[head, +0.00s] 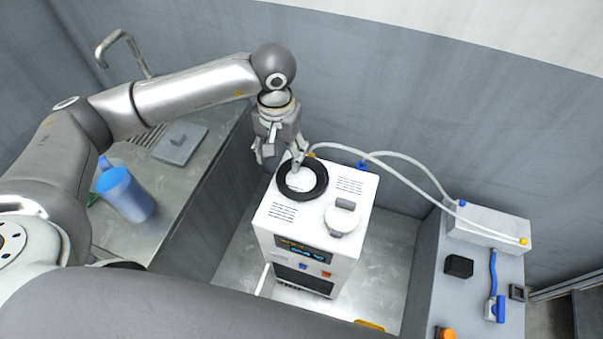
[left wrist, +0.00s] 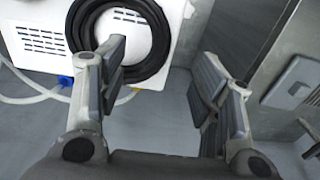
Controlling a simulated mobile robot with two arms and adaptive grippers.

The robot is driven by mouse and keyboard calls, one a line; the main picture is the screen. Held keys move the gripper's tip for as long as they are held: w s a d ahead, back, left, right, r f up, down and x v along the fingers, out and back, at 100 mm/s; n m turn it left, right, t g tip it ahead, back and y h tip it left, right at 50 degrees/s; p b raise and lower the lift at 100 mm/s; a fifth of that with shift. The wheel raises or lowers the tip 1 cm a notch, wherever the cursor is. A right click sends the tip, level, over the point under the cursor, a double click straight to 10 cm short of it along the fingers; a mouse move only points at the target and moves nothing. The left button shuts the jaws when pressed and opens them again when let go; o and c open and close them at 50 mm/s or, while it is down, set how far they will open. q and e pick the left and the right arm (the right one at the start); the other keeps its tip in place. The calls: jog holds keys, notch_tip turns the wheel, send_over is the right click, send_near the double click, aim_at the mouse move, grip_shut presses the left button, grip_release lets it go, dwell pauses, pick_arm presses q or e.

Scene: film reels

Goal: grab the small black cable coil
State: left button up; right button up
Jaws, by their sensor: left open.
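The small black cable coil (head: 303,197) lies as a ring on top of a white machine (head: 340,250), near its back left corner. My left gripper (head: 280,160) is open and points down at the coil's back left side. In the left wrist view the open jaws (left wrist: 160,60) are empty. One finger there overlaps the coil's (left wrist: 158,42) edge, and the other finger is off to the right, past the machine. I cannot tell whether the finger touches the coil. My right gripper is not in view.
A white lidded knob (head: 342,217) sits on the machine beside the coil. White hoses run from its back to a white box (head: 488,228) on the right counter. A wall stands behind.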

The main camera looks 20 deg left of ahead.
aim_at(283, 169)
pick_arm(q)
jog(key=shift+f, duration=0.3)
notch_tip(283, 169, down, 4)
jog(key=p, duration=0.2)
jog(key=shift+s+f+p, duration=0.1)
jog(key=shift+p, duration=0.25)
jog(key=shift+f, duration=0.35)
jog(key=c, duration=1.2)
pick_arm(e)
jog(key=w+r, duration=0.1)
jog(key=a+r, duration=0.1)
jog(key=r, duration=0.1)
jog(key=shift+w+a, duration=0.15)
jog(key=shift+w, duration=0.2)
